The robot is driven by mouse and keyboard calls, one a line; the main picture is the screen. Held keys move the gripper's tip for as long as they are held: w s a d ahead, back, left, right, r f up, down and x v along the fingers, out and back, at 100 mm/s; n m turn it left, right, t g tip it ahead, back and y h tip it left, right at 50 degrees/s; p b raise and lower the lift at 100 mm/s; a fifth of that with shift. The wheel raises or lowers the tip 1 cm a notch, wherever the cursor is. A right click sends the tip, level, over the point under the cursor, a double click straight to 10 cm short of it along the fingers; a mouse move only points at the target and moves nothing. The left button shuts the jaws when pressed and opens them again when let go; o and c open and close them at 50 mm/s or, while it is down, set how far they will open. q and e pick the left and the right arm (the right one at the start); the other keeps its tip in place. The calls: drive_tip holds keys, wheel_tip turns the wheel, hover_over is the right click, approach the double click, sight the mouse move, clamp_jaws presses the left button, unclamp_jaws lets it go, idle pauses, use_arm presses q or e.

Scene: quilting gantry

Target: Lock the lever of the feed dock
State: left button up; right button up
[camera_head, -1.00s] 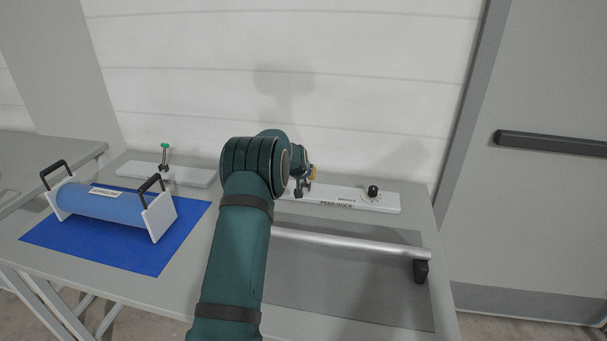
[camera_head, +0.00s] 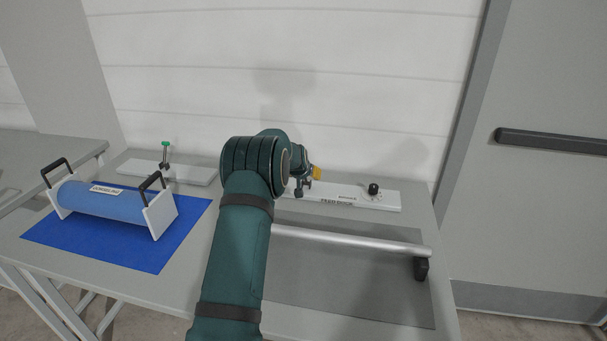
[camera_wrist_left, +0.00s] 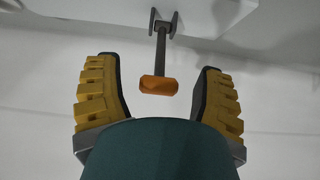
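The feed dock (camera_head: 388,204) is a white plate along the back of the table, lettered "FEED DOCK"; my left arm partly covers it. In the left wrist view, its lever has a dark shaft (camera_wrist_left: 160,48) on a forked bracket and an orange handle end (camera_wrist_left: 158,85). My left gripper (camera_wrist_left: 158,88) is open, its two yellow fingers standing either side of the orange end, with a clear gap on both sides. My right gripper is in neither view.
A blue roll (camera_head: 105,204) with black-handled white end plates lies on a blue mat (camera_head: 140,255). A second white plate has a green-tipped upright lever (camera_head: 165,145). A silver bar (camera_head: 355,242) spans a grey mat. A black knob (camera_head: 373,188) stands on the dock's right.

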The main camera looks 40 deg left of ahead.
use_arm(q)
drive_tip(key=shift+r, duration=0.1)
drive_tip(key=v, duration=1.1)
drive_tip(key=shift+s+r, duration=0.2)
drive_tip(key=shift+s, duration=0.15)
drive_tip(key=shift+d, duration=0.15)
